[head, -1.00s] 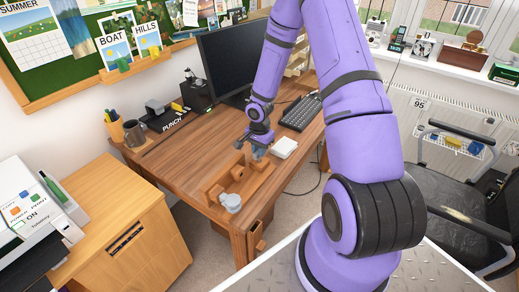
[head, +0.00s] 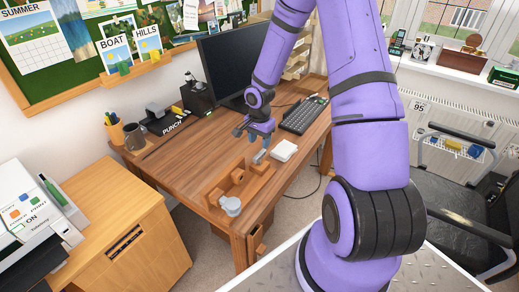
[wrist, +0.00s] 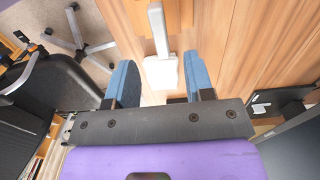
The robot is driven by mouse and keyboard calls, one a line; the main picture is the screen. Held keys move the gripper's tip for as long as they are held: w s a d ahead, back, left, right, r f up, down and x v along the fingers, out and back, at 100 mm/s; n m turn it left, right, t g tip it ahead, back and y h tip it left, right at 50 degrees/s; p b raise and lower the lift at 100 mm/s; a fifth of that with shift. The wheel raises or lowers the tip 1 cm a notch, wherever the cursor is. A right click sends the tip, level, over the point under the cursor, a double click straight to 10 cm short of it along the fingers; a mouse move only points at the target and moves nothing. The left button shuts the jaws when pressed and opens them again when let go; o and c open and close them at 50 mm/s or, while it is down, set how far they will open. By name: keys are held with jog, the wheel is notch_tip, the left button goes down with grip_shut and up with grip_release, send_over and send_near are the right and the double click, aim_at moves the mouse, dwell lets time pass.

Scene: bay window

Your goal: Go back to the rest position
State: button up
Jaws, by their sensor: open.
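My purple arm reaches over the wooden desk (head: 185,145). My gripper (head: 252,137) is open and empty, in the air above the desk, behind the wooden holder (head: 238,180). A small grey piece (head: 260,157) stands at the holder's right end, just below and apart from my fingers. In the wrist view my two blue fingers (wrist: 160,82) are spread. A pale bar with a wider end (wrist: 160,65) shows beyond and between them; I cannot tell if it is the grey piece.
A silver-grey cup-like object (head: 231,206) is at the desk's front corner. A black chair (head: 460,200) is at the right.

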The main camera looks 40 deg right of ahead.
jog(key=shift+r, duration=2.25)
jog(key=s+a+r+n+t+h, duration=0.1)
jog(key=s+a+r+n, duration=0.15)
jog(key=r, duration=0.55)
jog(key=s+a+r+n, duration=0.2)
jog(key=s+r, duration=0.2)
jog(key=r, duration=0.4)
jog(key=s+a+r+n+t+h, duration=0.1)
jog(key=s+a+r+n, duration=0.15)
jog(key=r, duration=0.55)
jog(key=s+a+r+n+t+y, duration=0.1)
jog(key=s+a+r+n, duration=0.2)
jog(key=s+r, duration=0.2)
jog(key=s+a+r+n+t+y, duration=0.1)
jog(key=s+a+r+n+t, duration=0.1)
jog(key=s, duration=1)
notch_tip(320, 180, up, 3)
jog(key=shift+s+a+f+n, duration=0.1)
jog(key=shift+s+a+n, duration=0.15)
jog(key=shift+a+n, duration=0.55)
jog(key=shift+d, duration=0.25)
